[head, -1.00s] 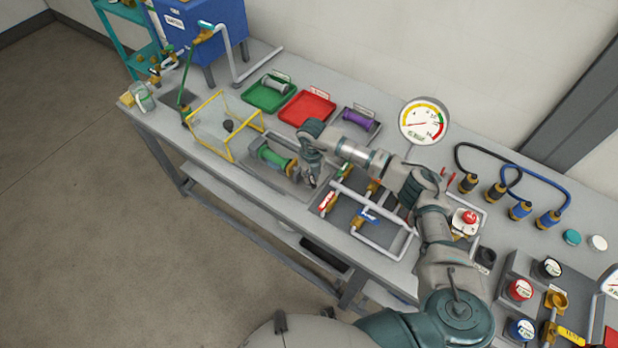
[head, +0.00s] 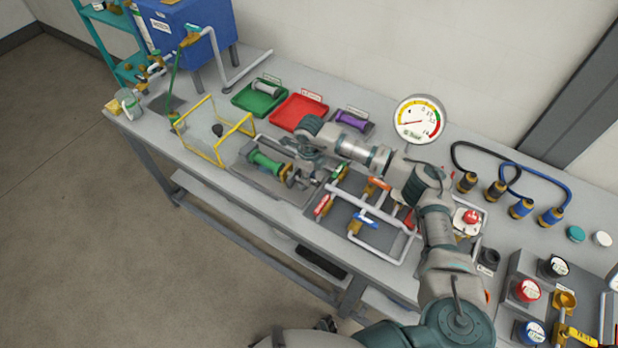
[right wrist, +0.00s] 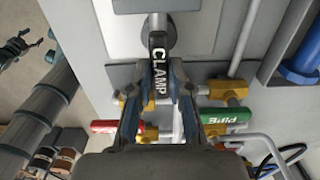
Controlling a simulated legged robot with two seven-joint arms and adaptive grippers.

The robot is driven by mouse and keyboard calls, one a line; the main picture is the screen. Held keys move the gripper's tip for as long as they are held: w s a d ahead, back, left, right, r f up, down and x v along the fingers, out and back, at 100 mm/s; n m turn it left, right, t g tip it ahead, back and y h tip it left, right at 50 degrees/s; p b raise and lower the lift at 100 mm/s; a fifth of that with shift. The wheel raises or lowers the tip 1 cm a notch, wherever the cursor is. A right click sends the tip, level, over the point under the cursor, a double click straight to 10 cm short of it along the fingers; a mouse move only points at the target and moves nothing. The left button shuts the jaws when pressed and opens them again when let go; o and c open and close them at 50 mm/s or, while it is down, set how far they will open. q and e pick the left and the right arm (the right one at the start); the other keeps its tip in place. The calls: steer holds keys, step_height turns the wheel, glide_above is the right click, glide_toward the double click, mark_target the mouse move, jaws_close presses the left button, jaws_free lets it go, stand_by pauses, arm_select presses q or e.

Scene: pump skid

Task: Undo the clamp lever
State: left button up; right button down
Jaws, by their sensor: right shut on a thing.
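The clamp lever (right wrist: 159,62) is a black bar with white CLAMP lettering, in the upper middle of the right wrist view. My right gripper (right wrist: 158,84) has its two fingers on either side of the lever and is shut on it. In the head view my right gripper (head: 309,168) is beside the brass end of the green cylinder (head: 266,159) on its grey tray. The lever is hard to make out there, behind the gripper and wrist.
A yellow-framed clear guard (head: 214,137) stands just left of the cylinder. Pipework with a red handle (head: 323,205) and a blue handle (head: 364,220) lies close on the right. Behind are a green tray (head: 245,102), a red tray (head: 290,121) and a pressure gauge (head: 419,119).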

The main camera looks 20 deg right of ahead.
arm_select(q)
steer(key=shift+w, duration=0.2)
arm_select(e)
steer(key=shift+w+r, duration=0.25)
steer(key=c, duration=1.3)
jaws_free()
steer(key=shift+c, duration=0.2)
arm_select(q)
steer(key=shift+w, duration=0.1)
arm_select(e)
steer(key=shift+f, duration=0.2)
steer(key=shift+r, duration=0.2)
step_height(320, 180, up, 12)
steer(key=shift+f, duration=0.25)
steer(key=shift+f, duration=0.1)
